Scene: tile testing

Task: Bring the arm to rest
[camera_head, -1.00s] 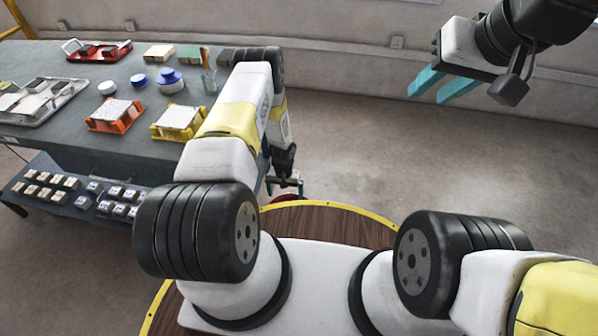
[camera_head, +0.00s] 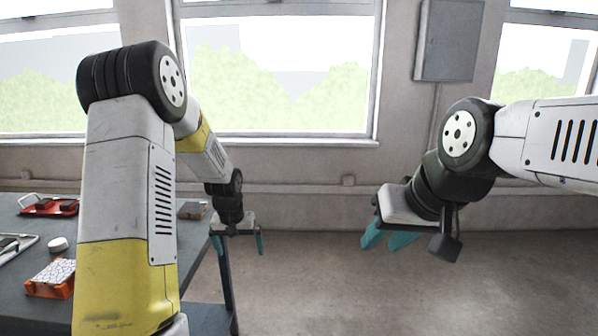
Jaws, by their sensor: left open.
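My left arm (camera_head: 130,200) rises in the left foreground, bends at a black joint and reaches down and away. Its left gripper (camera_head: 238,244) hangs by the table's right end, with its teal fingers pointing down, wide apart and nothing between them. My right arm (camera_head: 560,140) comes in from the right edge. Its right gripper (camera_head: 388,238) is in the air right of the middle, tilted down to the left. Its two teal fingers stand apart with nothing seen between them.
A dark table (camera_head: 195,262) stands at the left, partly hidden by my left arm.

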